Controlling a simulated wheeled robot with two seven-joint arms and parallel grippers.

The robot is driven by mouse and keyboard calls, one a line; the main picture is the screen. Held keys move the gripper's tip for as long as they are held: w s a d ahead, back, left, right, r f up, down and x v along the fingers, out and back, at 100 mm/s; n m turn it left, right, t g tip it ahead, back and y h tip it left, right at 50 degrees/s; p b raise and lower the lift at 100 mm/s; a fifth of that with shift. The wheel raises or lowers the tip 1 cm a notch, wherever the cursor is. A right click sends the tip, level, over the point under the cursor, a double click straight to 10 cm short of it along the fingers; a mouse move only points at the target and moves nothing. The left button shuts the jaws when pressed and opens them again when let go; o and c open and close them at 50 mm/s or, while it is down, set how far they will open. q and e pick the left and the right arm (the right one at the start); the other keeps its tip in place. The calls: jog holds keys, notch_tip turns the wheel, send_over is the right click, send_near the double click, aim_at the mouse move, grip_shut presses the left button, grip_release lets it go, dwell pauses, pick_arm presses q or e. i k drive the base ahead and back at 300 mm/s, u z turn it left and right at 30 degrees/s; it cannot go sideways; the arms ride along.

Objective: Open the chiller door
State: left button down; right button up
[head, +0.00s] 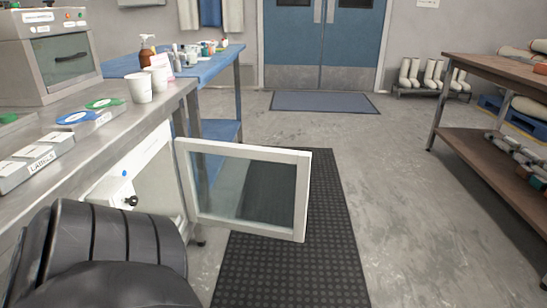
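The chiller door (246,187) is a white frame around a clear glass pane. It stands swung out from under the steel counter, over the floor mat. The white chiller body (150,165) shows partly below the counter, with a small black knob-like part in front of it that I cannot identify for sure. My black arm covers the lower left and hides part of the chiller. Neither gripper's fingers can be seen, and I see no gripper touching the door.
The steel counter (160,103) holds white cups (140,88), label boxes (38,165) and an oven-like machine (50,55). A black mat (300,270) lies below the door. A wooden table (490,68) stands right; the floor between is clear.

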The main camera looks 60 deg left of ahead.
aim_at(182, 145)
jog(key=u, duration=1.3)
jog(key=i, duration=0.95)
jog(key=z, duration=0.05)
